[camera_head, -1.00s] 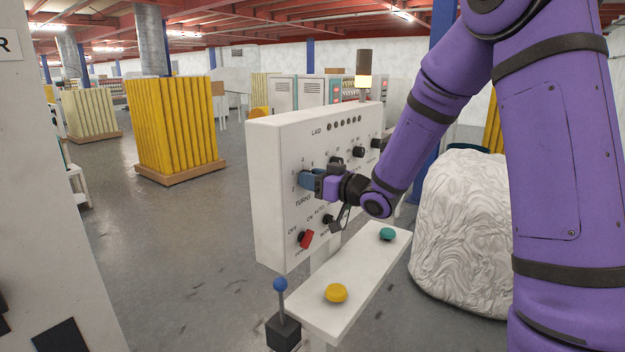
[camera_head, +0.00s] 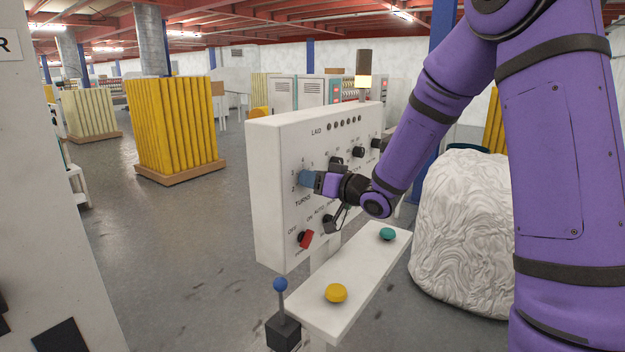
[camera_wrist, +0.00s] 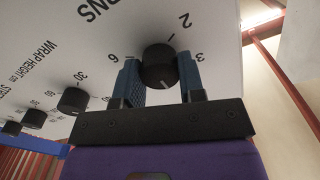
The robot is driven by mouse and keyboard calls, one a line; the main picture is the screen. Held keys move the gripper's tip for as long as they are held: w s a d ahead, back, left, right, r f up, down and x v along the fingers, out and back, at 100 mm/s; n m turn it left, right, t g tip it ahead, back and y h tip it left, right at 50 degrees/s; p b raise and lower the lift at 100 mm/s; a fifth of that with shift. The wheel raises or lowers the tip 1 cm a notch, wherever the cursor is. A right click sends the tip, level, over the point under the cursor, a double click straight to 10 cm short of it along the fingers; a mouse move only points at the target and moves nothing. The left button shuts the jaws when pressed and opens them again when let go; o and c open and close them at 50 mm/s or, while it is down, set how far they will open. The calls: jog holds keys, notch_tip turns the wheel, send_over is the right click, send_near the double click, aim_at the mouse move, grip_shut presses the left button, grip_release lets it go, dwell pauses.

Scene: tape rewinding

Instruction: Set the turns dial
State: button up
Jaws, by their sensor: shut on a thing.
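The turns dial (camera_wrist: 158,62) is a round black knob on the white panel, with numbers 2, 3 and 6 printed around it in the wrist view. A pale mark shows on its side toward my gripper, with no number visible there. My gripper (camera_wrist: 160,74) is shut on the dial, with one blue finger on each side of it. In the head view my gripper (camera_head: 308,178) reaches the panel's front from the right and hides the dial.
The white control panel (camera_head: 270,190) carries other black knobs (camera_head: 358,151) and a red switch (camera_head: 306,239). A shelf (camera_head: 310,311) below holds a yellow button (camera_head: 336,293) and a teal button (camera_head: 387,234). A blue-knobbed lever (camera_head: 280,285) stands at its near end.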

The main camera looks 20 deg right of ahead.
jog(key=o, duration=0.9)
jog(key=v, duration=1)
jog(key=shift+s+d, duration=0.25)
jog(key=shift+s, duration=0.05)
